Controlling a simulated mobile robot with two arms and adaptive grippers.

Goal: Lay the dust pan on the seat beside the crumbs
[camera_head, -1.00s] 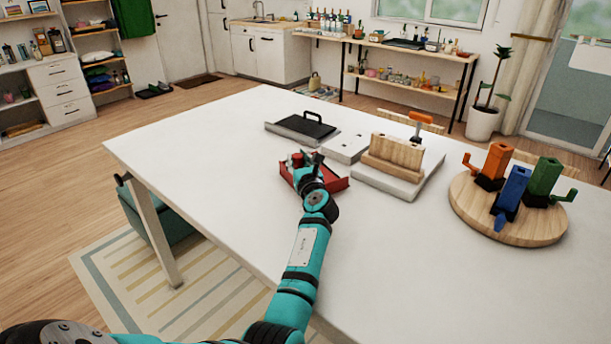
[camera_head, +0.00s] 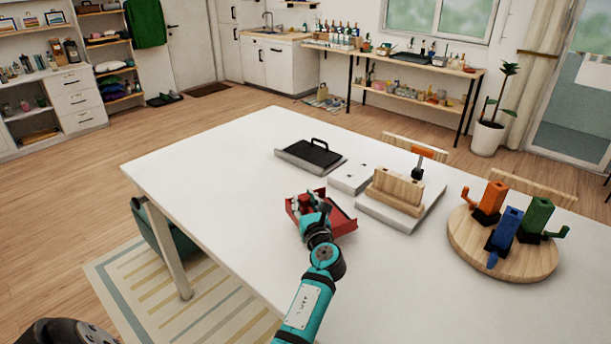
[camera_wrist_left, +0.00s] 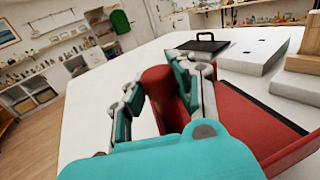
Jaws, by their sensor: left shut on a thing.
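The red dust pan (camera_head: 343,221) is at the middle of the white table. A teal seat (camera_head: 158,230) shows partly under the table's left edge. No crumbs are visible. My right gripper is not in view.
On the white table (camera_head: 235,150), a grey tray with a black handled plate (camera_head: 318,152), a white block (camera_head: 350,179) and a wooden block on a white board (camera_head: 395,192) stand behind the pan. A round wooden board (camera_head: 510,258) holds coloured pieces. The table's left part is clear.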

